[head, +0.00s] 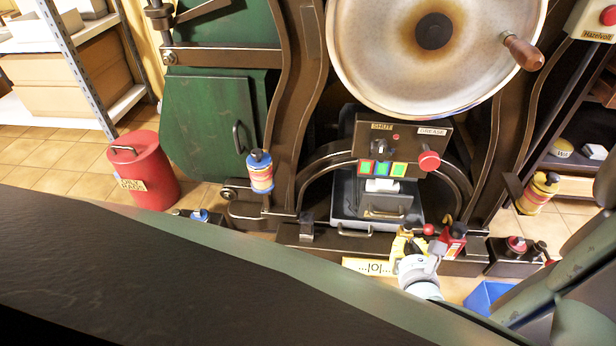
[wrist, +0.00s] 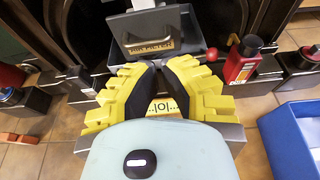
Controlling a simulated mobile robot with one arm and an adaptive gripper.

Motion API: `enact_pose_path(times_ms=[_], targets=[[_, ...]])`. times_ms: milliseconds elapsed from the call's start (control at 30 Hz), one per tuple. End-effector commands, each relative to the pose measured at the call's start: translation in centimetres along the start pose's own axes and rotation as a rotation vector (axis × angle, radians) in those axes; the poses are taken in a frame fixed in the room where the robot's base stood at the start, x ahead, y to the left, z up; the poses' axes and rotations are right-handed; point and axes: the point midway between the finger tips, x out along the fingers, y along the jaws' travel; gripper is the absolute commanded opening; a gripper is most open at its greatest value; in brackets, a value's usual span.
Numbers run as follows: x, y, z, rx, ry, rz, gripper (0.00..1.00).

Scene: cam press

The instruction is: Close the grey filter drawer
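The grey drawer (head: 386,207) sits low in the machine, below the panel with coloured buttons. Its front has a bar handle, and a white piece (head: 381,185) shows just above that front. In the wrist view the grey front (wrist: 150,32) faces me, with a tan strip along its lower part. My gripper (wrist: 157,70) has yellow fingers with black pads. The fingertips come together just short of the grey front, with nothing visible held. I cannot tell whether they touch it. In the head view my gripper (head: 402,243) is in front of and below the drawer.
A wider dark tray (head: 346,222) with a handle lies beneath the drawer. A red bottle (wrist: 243,60) and a red-knobbed lever stand close on the right. A blue bin (head: 488,297) is on the floor at right. A red canister (head: 145,170) stands far left.

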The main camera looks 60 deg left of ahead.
Motion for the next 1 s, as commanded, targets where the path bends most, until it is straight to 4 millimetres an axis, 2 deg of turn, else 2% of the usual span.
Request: enact_pose_path(times_ms=[167,633,800,1000], targets=[[1.7,0.1,-0.1,-0.001,-0.006,0.006,0.0],[10.5,0.4,-0.2,-0.005,-0.005,0.011,0.0],[12.4,0.3,0.8,-0.004,-0.005,0.009,0.0],[13.5,0.4,1.2,-0.001,-0.002,0.007,0.0]])
